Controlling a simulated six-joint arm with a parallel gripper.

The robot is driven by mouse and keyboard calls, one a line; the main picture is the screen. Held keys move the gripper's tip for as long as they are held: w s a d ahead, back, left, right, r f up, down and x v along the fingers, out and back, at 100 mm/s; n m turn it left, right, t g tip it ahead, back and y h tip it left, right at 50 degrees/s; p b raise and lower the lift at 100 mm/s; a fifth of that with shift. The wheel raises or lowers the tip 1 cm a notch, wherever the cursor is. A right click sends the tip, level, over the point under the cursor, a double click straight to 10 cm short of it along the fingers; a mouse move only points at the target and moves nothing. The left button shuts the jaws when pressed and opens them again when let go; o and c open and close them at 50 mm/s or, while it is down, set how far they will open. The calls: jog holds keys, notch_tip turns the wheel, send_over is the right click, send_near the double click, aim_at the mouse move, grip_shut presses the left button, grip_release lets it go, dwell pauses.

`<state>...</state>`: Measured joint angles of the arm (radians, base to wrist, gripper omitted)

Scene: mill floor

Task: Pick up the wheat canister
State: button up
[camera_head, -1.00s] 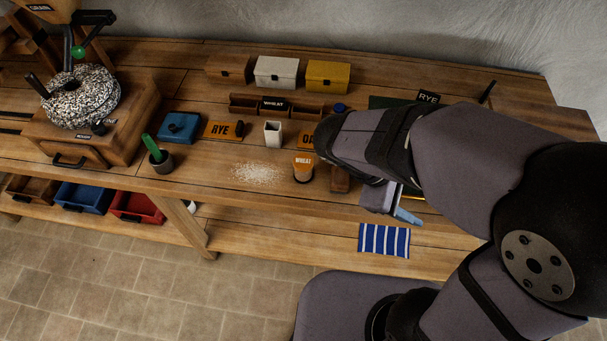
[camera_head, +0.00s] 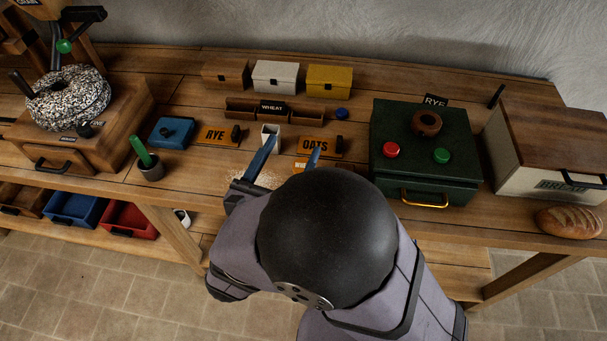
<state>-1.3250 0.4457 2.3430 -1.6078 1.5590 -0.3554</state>
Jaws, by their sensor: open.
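The wheat canister (camera_head: 299,166) stands on the bench, mostly hidden behind my arm; only a bit of its orange top shows. My gripper (camera_head: 287,160) is open, with its two blue fingers pointing away toward the back of the bench. In the picture one finger is left of the canister and the other is at its right, beside the OATS plate. I cannot tell how high the fingers are or whether they touch it.
A white square cup (camera_head: 270,136) stands just beyond the left finger. An OATS plate (camera_head: 318,146) lies close to the right finger. Spilled grain (camera_head: 268,178) lies at the left. A green box with buttons (camera_head: 425,155) stands to the right. A wooden rack (camera_head: 240,108) stands behind.

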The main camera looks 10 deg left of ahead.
notch_tip(320, 180, down, 14)
jog(key=shift+r, duration=0.15)
jog(key=shift+p+x, duration=1.4)
jog(key=shift+x, duration=1.55)
jog(key=shift+w+d, duration=0.2)
jog(key=shift+w, duration=0.45)
jog(key=c, duration=1.3)
